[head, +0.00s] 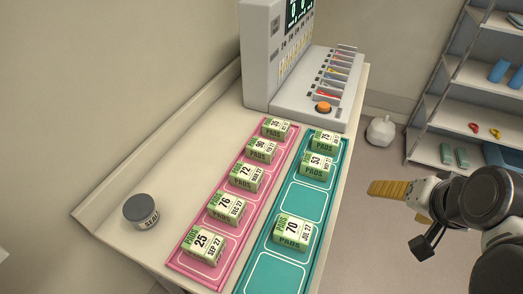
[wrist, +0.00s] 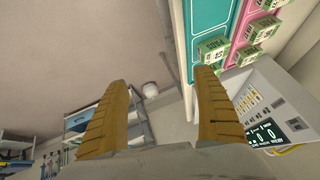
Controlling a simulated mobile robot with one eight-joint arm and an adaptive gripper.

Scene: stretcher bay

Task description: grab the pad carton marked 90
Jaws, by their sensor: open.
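The pad carton marked 90 (head: 262,150) is a small green and white box. It stands on the pink mat (head: 177,263), second from the far end of its row, between the carton marked 35 (head: 275,128) and the one marked 72 (head: 246,177). My gripper (head: 384,188) is out to the right of the table in the head view, well apart from the carton. In the wrist view its two yellow fingers (wrist: 160,80) are spread with nothing between them. Cartons show at the wrist view's upper right, but I cannot tell which is 90.
Cartons 76 (head: 225,208) and 25 (head: 203,244) share the pink row. The teal mat (head: 305,202) holds 75, 53 and 70, with empty slots. A grey monitor unit (head: 260,60) stands behind the rows. A lidded jar (head: 141,211) is at left. Shelves (head: 480,80) stand at right.

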